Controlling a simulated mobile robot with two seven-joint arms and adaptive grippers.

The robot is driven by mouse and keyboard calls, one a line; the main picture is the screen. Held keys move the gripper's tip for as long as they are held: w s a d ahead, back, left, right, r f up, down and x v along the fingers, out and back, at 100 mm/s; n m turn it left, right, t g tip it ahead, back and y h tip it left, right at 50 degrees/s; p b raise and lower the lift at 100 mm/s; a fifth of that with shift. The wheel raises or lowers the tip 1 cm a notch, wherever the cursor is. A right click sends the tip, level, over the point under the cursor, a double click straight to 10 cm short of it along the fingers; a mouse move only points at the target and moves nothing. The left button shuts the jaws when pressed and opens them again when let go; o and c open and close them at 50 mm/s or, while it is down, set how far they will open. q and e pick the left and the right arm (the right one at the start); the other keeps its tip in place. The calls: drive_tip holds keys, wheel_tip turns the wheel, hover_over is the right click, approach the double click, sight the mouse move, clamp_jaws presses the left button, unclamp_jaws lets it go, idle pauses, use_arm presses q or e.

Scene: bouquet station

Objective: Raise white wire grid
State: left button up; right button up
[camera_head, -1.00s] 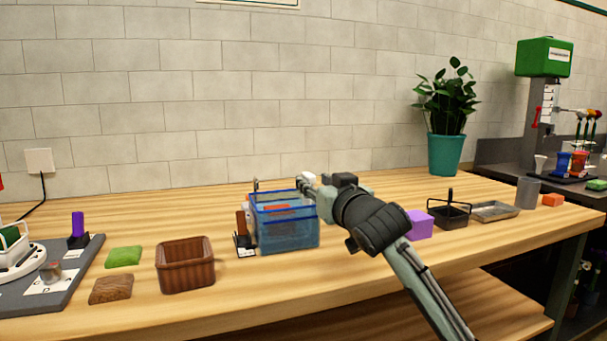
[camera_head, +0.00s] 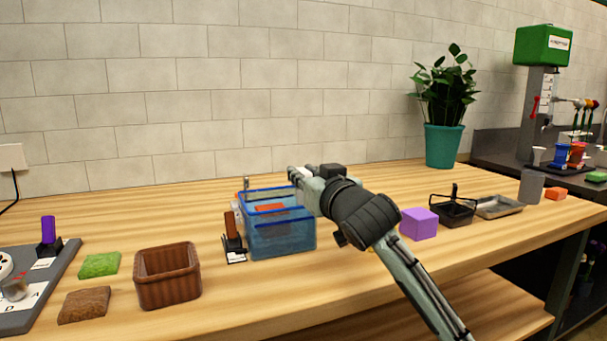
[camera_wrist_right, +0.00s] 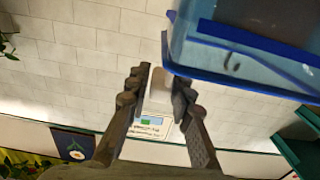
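I cannot make out a white wire grid for certain in any view. My right gripper (camera_head: 297,178) is at the back right upper edge of the blue translucent tank (camera_head: 282,240). In the right wrist view, its two dark fingers (camera_wrist_right: 162,88) stand apart, with the tank (camera_wrist_right: 235,68) just beside them at the upper right. A small whitish block (camera_wrist_right: 159,88) shows between the fingertips; I cannot tell whether they touch it. An orange-red item (camera_head: 268,208) shows inside the tank. My left gripper is out of view.
A brown basket (camera_head: 168,276), a green sponge (camera_head: 99,265) and a brown pad (camera_head: 84,304) lie left of the tank. A brown-handled tool (camera_head: 233,240) stands against its left. A purple block (camera_head: 419,223), a black caddy (camera_head: 453,211) and a metal tray (camera_head: 497,207) are right.

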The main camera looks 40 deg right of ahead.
clamp_jaws()
drive_tip(key=shift+d+r, duration=0.1)
drive_tip(key=shift+r, duration=4)
drive_tip(key=shift+o, duration=1.5)
unclamp_jaws()
drive_tip(key=shift+o, duration=1)
drive_tip(key=shift+f, duration=0.15)
drive_tip(key=v, duration=0.7)
drive_tip(key=shift+s, duration=0.2)
